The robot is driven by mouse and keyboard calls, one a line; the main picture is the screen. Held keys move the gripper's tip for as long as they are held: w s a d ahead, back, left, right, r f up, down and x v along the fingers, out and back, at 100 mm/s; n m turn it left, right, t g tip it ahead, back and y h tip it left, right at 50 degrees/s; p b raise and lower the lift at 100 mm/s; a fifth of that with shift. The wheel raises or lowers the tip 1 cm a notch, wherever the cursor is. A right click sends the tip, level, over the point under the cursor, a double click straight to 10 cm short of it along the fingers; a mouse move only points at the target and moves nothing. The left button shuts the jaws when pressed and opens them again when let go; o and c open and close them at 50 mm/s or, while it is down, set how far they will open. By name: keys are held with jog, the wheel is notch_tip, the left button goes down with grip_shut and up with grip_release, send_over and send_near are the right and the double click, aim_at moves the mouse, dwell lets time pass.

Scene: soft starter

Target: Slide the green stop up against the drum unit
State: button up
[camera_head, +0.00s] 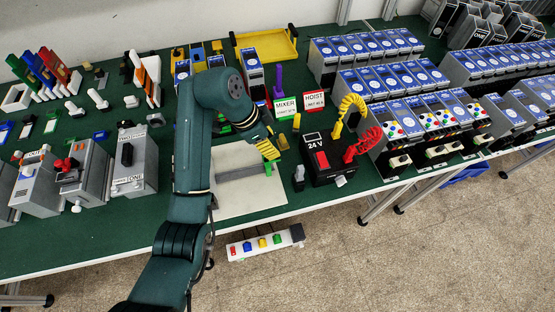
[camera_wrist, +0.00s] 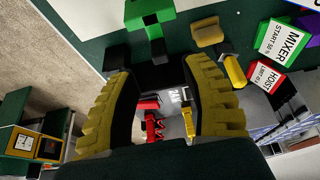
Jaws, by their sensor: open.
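A green block (camera_wrist: 137,20), likely the green stop, shows at the top of the wrist view with a black piece just below it. A small yellow-topped piece (camera_wrist: 208,36) is beside the right finger. No label reading drum is legible, so I cannot tell which unit is the drum unit.
A black 24 V box (camera_head: 330,160) with red and yellow coiled cords stands right of my gripper. MIXER (camera_head: 286,107) and HOIST (camera_head: 314,101) signs stand behind. A grey bar (camera_head: 246,171) lies on the white board (camera_head: 245,199). Blue-topped units (camera_head: 392,85) fill the right side.

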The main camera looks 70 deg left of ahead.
jog(key=x, duration=0.5)
jog(key=shift+f, duration=0.2)
grip_shut()
